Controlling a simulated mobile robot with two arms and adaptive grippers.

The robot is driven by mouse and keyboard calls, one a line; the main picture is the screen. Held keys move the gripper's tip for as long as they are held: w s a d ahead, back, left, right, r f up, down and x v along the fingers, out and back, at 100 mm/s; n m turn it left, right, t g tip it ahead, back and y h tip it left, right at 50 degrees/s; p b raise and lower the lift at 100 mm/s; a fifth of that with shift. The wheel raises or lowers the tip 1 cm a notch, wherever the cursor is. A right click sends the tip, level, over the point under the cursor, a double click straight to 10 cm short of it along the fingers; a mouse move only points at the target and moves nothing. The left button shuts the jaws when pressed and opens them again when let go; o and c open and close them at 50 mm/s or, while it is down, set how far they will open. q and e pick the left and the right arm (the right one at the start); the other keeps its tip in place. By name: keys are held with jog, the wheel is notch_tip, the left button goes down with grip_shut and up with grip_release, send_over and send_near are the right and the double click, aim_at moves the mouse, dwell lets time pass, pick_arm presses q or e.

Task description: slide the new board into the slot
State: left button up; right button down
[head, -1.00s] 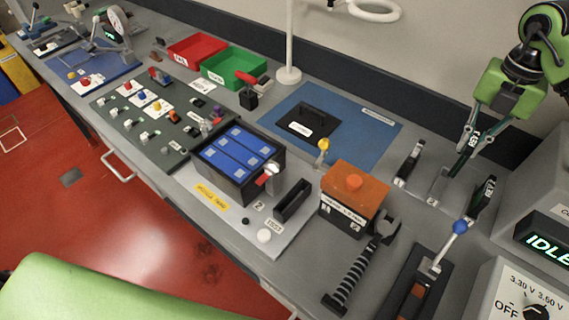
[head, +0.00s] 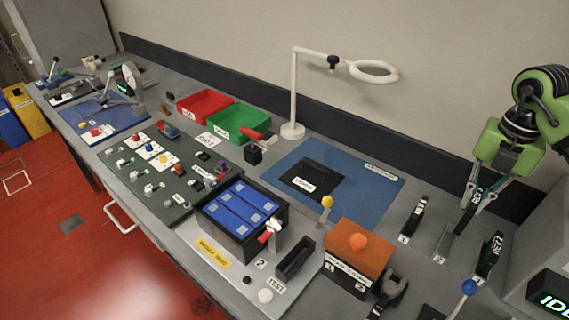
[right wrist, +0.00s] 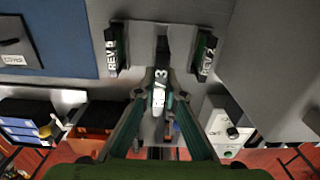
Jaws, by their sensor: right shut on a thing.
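My right gripper (head: 472,202) points down at the right of the bench and is shut on a narrow dark board (right wrist: 159,90) with a white label. My left gripper is out of view.
A blue mat (head: 375,200) with a black cover (head: 310,180) lies to the left. An orange-topped box (head: 358,244), a blue-knobbed lever (head: 468,288) and a grey console (head: 540,255) stand near the boards. A lamp with a ring (head: 374,71) rises behind the mat.

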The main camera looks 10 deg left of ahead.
notch_tip(320, 180, up, 8)
jog(key=p, duration=0.5)
jog(key=shift+f, duration=0.15)
jog(key=shift+s+a+f+n, duration=0.15)
jog(key=shift+s+f+n, duration=0.05)
jog(key=shift+f+n, duration=0.25)
jog(key=s+a+f+m+b, duration=0.1)
jog(key=s+f+m, duration=0.3)
jog(key=m, duration=0.6)
jog(key=s+a+f+m+b, duration=0.2)
jog(key=s+a+f+m, duration=0.2)
jog(key=s+m, duration=0.5)
jog(key=s+a+f+m+b, duration=0.2)
jog(key=s+m, duration=0.4)
jog(key=m, duration=0.6)
notch_tip(320, 180, down, 2)
jog(key=shift+s+a+f+m, duration=0.15)
jog(key=shift+s+a+m, duration=0.15)
jog(key=shift+a, duration=0.45)
